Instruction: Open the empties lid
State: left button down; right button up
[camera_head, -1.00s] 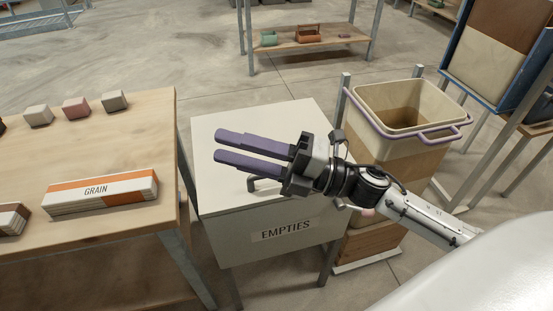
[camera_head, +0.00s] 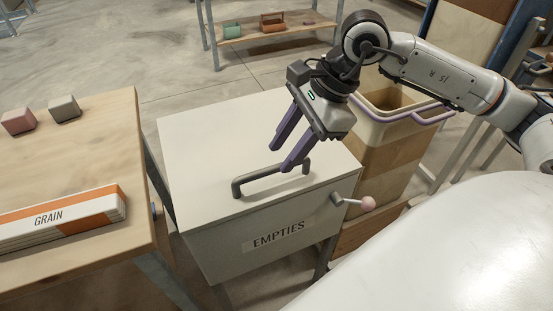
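The empties box is a pale grey chest with an EMPTIES label (camera_head: 279,235) on its front. Its flat white lid (camera_head: 200,145) lies shut on top. A dark grey bar handle (camera_head: 262,178) stands on the lid near the front. My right gripper (camera_head: 281,158) points down over the lid, its two purple fingers apart with nothing between them. One fingertip is near the handle's right part and the other is behind the handle; I cannot tell whether either touches. A lever with a pink knob (camera_head: 367,203) sticks out at the box's front right. My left gripper is not in view.
A wooden table (camera_head: 80,135) with a GRAIN pack (camera_head: 65,219) and small blocks stands at left, close to the box. A tan bin with a purple rail (camera_head: 405,118) stands to the right. A low shelf (camera_head: 270,42) is behind, across open floor.

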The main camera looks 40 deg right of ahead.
aim_at(273, 168)
jog(key=shift+x, duration=1.95)
grip_shut()
